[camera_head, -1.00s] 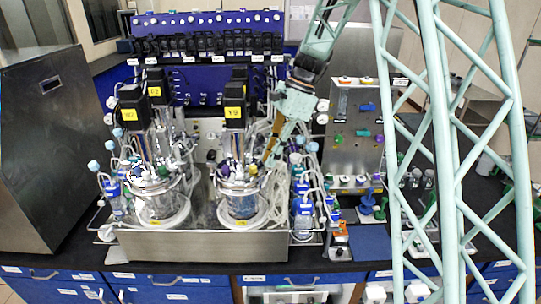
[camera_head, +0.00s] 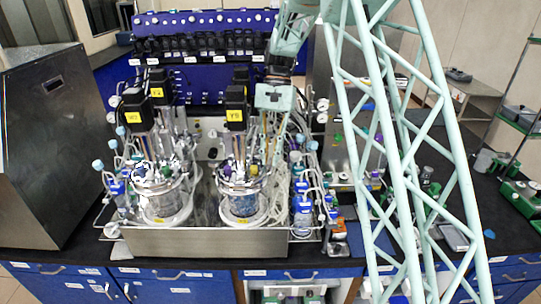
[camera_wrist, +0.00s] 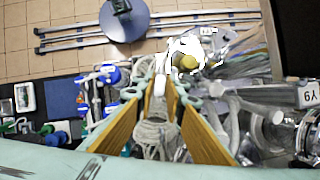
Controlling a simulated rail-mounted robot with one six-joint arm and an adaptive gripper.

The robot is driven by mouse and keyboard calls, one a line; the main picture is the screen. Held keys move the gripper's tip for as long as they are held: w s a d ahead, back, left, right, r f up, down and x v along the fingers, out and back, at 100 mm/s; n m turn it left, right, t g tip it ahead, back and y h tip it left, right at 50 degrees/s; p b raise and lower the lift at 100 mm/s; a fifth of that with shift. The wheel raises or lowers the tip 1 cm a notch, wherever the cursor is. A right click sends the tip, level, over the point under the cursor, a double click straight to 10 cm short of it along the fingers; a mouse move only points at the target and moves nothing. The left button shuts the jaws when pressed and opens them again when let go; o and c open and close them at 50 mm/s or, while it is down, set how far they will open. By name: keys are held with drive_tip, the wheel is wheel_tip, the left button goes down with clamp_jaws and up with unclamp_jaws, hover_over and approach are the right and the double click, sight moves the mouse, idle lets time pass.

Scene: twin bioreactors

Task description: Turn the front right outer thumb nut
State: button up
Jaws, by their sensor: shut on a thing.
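The front right bioreactor vessel (camera_head: 243,206) stands in the steel tray (camera_head: 205,243), with its metal head plate and clamp ring partly hidden by tubes and fittings. A black motor with a yellow label (camera_head: 235,112) rises above it. My gripper (camera_head: 266,165) reaches down just right of that motor, at the right side of the head plate. In the wrist view my gripper's two orange-tan fingers (camera_wrist: 163,98) converge among pale tubing. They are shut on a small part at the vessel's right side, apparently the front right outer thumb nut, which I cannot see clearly.
The front left vessel (camera_head: 163,204) stands close by in the same tray. Bottles with blue caps (camera_head: 302,217) and loose tubing crowd the right side. A steel cabinet (camera_head: 42,145) stands at far left. The black bench (camera_head: 65,245) is clear in front of it.

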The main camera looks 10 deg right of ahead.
drive_tip(key=n+h, duration=0.1)
drive_tip(key=n, duration=0.1)
drive_tip(key=n+h, duration=0.1)
drive_tip(key=n, duration=0.2)
drive_tip(key=shift+a+g, duration=0.1)
drive_tip(key=shift+g, duration=0.2)
drive_tip(key=o, duration=0.8)
drive_tip(key=shift+o, duration=0.2)
drive_tip(key=v, duration=1.2)
idle(0.3)
drive_tip(key=shift+s+r, duration=0.1)
